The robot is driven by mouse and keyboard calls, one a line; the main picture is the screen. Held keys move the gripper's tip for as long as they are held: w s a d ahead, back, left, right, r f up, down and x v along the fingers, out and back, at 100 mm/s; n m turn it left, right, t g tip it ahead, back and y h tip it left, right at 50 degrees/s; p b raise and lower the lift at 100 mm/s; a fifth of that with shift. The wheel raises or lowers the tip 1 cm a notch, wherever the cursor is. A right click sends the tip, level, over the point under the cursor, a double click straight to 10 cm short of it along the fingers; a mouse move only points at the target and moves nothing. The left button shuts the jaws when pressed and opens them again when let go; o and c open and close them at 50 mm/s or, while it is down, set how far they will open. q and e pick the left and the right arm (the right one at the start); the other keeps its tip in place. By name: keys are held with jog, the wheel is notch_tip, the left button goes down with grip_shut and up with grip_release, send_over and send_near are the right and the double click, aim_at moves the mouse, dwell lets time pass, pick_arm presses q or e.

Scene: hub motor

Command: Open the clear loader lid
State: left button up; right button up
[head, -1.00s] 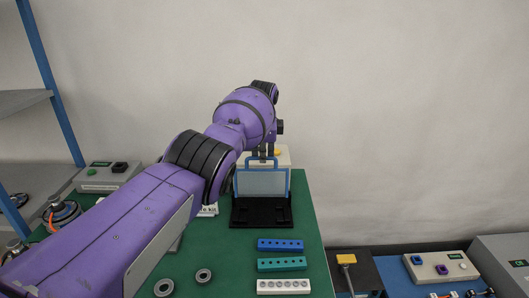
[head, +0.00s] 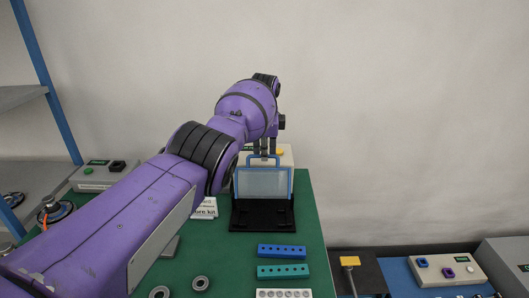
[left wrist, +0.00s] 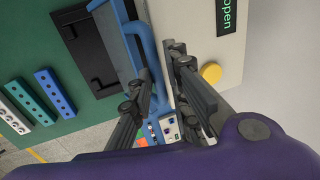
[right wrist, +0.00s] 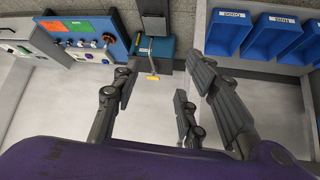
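The loader's clear lid (head: 263,183), a pale see-through panel in a blue frame, stands upright at the back of its black base (head: 262,216). A blue handle loop is on its top edge. My left gripper (head: 264,151) is just above and behind that handle, fingers pointing down. In the left wrist view its fingers (left wrist: 165,85) are apart, with the lid's blue frame (left wrist: 143,55) beside and partly behind one finger; nothing is clamped. My right gripper (right wrist: 163,90) is open and empty above the floor and is outside the head view.
A pale box with a yellow button (head: 279,153) stands behind the lid; its screen (left wrist: 227,14) reads "open". Blue (head: 281,252), teal (head: 283,271) and white (head: 283,293) holed blocks lie in front on the green table (head: 225,265). Rings (head: 200,283) and a card (head: 205,209) lie left.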

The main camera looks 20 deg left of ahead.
pick_arm(q)
jog(key=shift+o, duration=0.2)
jog(key=shift+w+r, duration=0.3)
jog(key=shift+s, duration=0.1)
jog(key=shift+f, duration=0.1)
jog(key=v, duration=1.1)
jog(key=shift+s+r, duration=0.25)
jog(key=shift+r, duration=0.15)
